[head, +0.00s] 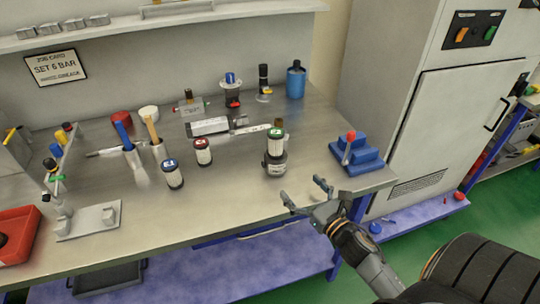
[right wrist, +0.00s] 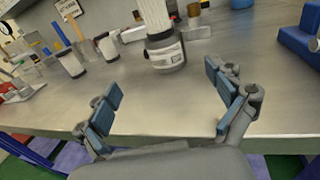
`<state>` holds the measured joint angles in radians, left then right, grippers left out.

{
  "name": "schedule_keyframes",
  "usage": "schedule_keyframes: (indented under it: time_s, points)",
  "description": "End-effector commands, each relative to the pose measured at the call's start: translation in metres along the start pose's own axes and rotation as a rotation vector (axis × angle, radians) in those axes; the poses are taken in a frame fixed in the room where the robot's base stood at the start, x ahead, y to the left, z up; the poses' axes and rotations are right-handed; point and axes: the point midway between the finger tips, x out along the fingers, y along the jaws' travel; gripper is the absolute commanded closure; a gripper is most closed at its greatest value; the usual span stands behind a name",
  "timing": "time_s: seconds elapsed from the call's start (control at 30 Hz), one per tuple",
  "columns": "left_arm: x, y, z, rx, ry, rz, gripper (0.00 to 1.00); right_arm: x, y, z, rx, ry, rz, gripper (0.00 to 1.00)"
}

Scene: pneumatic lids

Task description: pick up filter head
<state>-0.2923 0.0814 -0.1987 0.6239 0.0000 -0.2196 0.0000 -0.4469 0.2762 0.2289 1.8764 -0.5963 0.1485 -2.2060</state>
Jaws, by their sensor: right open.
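What looks like the filter head (head: 273,160), a grey cylindrical body with a pale label, stands upright near the front right of the metal bench. A pale upright part with a green-marked top (head: 276,135) shows above it. In the right wrist view the grey body (right wrist: 166,54) sits ahead between the fingers, with a white ribbed part (right wrist: 156,16) above it, cut off by the frame's top. My right gripper (head: 305,193) is open and empty at the bench's front edge, in front of it and apart from it. The fingers also show in the right wrist view (right wrist: 163,82). My left gripper is out of view.
A blue bottle (head: 296,80) and small fittings stand behind. The bench between gripper and filter head is clear.

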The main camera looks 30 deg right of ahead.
Motion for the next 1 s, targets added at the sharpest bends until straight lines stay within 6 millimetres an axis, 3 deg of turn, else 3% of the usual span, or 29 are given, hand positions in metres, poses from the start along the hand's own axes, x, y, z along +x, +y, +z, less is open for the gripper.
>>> schedule_keyframes:
  time_s: [0.13,0.4,0.57,0.77,1.0]
  points:
    - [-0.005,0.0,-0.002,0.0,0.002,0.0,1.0,0.012,-0.001,0.002,0.002,-0.001,0.0,0.06]
    - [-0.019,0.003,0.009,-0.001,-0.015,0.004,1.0,0.065,-0.001,0.003,0.001,-0.002,-0.001,0.06]
    - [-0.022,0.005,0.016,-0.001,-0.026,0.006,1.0,0.083,-0.001,0.002,0.002,-0.001,0.0,0.06]
    - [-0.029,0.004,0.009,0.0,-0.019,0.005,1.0,0.096,-0.003,0.004,0.001,0.0,-0.001,0.06]
    - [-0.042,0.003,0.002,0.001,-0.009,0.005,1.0,0.129,-0.008,0.006,0.001,0.0,-0.001,0.06]
